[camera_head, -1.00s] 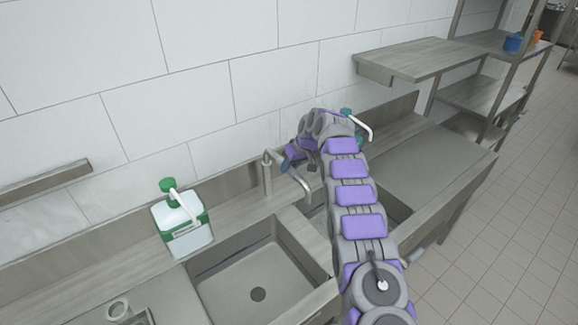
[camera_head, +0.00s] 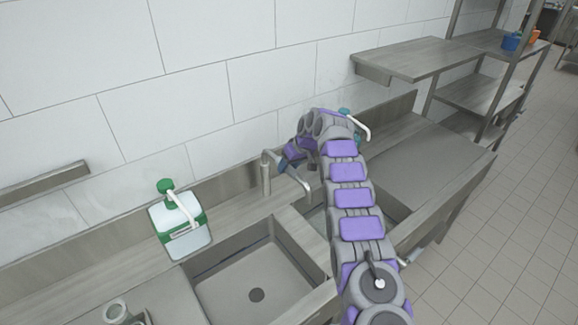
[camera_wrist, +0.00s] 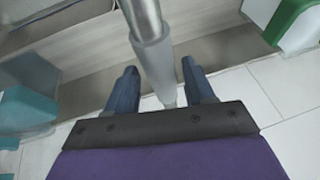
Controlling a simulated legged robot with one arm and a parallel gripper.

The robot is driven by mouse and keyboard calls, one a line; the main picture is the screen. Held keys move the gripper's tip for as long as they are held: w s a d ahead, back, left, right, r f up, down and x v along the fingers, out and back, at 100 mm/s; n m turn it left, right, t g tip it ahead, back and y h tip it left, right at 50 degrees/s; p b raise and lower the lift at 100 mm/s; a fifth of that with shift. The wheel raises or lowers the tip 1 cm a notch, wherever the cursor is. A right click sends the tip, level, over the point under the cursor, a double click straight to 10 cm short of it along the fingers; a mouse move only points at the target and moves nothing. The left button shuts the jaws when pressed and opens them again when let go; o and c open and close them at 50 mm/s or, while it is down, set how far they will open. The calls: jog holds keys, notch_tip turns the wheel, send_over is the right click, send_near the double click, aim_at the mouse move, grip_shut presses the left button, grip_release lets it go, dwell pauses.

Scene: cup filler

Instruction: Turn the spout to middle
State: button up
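The faucet (camera_head: 266,178) stands upright behind the sinks in the head view. Its spout (camera_head: 300,181) reaches out to the right and front, with its tip near the divider (camera_head: 303,229) between the two basins. My gripper (camera_head: 279,161) is at the spout, close to the faucet post, partly hidden by my arm. In the wrist view the grey metal spout (camera_wrist: 148,30) runs between the two blue fingers of my gripper (camera_wrist: 160,84). The fingers are apart, with gaps visible on both sides of the spout.
The left basin (camera_head: 256,270) is empty; the right basin (camera_head: 398,208) is partly behind my arm. A white and green dispenser (camera_head: 181,236) stands left of the faucet. A teal-topped dispenser (camera_head: 344,112) is behind my arm. A tiled wall (camera_head: 190,100) closes the back.

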jog(key=shift+o, duration=0.2)
jog(key=shift+r, duration=0.1)
jog(key=p+v, duration=0.2)
jog(key=v, duration=1.5)
jog(key=shift+p, duration=0.3)
jog(key=shift+w+d+r, duration=0.1)
jog(key=shift+d, duration=0.05)
